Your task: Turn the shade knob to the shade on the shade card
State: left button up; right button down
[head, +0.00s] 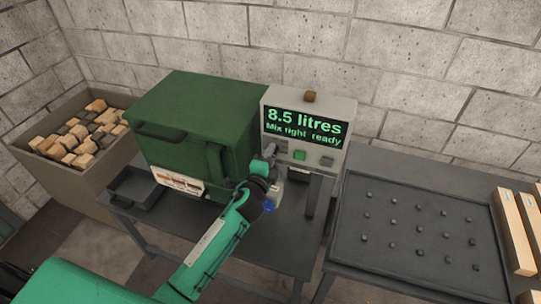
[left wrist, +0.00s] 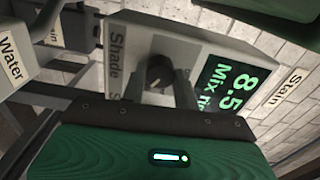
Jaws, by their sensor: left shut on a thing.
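The shade knob (left wrist: 158,73) is a dark round knob on the pale control panel (left wrist: 150,35), beside the word "Shade" in the left wrist view. My left gripper (left wrist: 159,88) is shut on it, one finger on each side. In the head view my left gripper (head: 269,151) reaches the left part of the panel (head: 284,97) and hides the knob. The display (head: 305,127) reads "8.5 litres" and "Mix right ready". A white card (head: 180,184) with brown patches is on the green machine's front; its writing is too small to read. My right gripper is out of view.
The green machine (head: 190,108) stands left of the panel. A green button (head: 300,155) and a grey button (head: 327,161) sit close to my gripper. A bin of wood blocks (head: 50,172) is far left; a dark studded tray (head: 400,195) is right.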

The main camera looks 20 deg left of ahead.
pick_arm(q)
jog(key=o, duration=1)
jog(key=shift+c, duration=0.2)
jog(key=s+b, duration=0.4)
jog(key=s, duration=0.9)
jog(key=shift+s+a, duration=0.2)
jog(key=shift+s, duration=0.2)
